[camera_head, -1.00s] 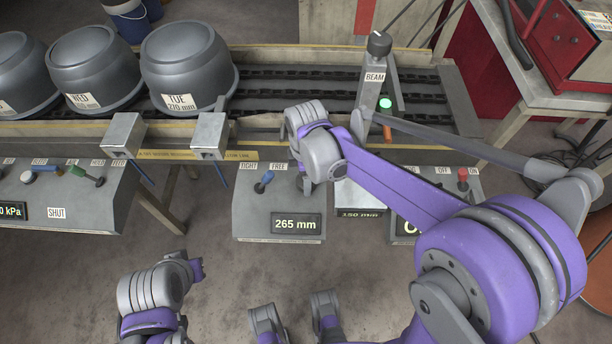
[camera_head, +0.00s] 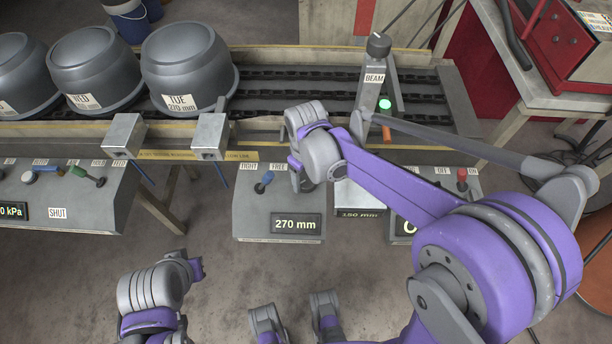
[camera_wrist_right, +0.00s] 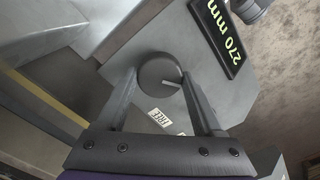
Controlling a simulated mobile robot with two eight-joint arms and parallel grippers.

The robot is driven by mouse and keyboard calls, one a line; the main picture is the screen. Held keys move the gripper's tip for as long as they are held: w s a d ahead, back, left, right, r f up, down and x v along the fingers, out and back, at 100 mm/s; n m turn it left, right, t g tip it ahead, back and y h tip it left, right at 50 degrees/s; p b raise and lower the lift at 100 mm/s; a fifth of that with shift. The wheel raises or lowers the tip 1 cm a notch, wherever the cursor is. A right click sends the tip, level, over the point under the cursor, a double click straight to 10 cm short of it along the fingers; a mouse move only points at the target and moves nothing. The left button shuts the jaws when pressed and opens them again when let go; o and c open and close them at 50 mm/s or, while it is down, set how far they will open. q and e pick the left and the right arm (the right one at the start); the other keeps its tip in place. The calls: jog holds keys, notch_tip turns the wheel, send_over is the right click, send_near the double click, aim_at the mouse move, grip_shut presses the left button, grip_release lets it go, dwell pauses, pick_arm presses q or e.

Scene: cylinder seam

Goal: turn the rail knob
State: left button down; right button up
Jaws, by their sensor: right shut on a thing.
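The rail knob (camera_wrist_right: 158,74) is a round dark grey knob on a sloped grey panel, with a light pointer mark, in the right wrist view. My right gripper (camera_wrist_right: 161,78) has its fingers on either side of the knob and is shut on it. In the head view my right gripper (camera_head: 302,181) reaches down to the console (camera_head: 245,218), and the wrist hides the knob. The display (camera_head: 296,224) reads 270 mm; it also shows in the right wrist view (camera_wrist_right: 219,33). Part of my left gripper (camera_head: 196,268) shows low at left; its fingers cannot be made out.
Large grey drums (camera_head: 187,68) stand on the chain conveyor (camera_head: 300,92) behind; the nearest is labelled TUE, apparently 270 mm. The beam post (camera_head: 374,85) rises just behind my right wrist.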

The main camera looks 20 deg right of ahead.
aim_at(306, 180)
jog(key=m, duration=1.2)
jog(key=shift+m, duration=0.4)
dwell(0.3)
jog(key=o, duration=1.4)
notch_tip(306, 180, up, 11)
jog(key=shift+f+p, duration=0.1)
jog(key=shift+p, duration=0.9)
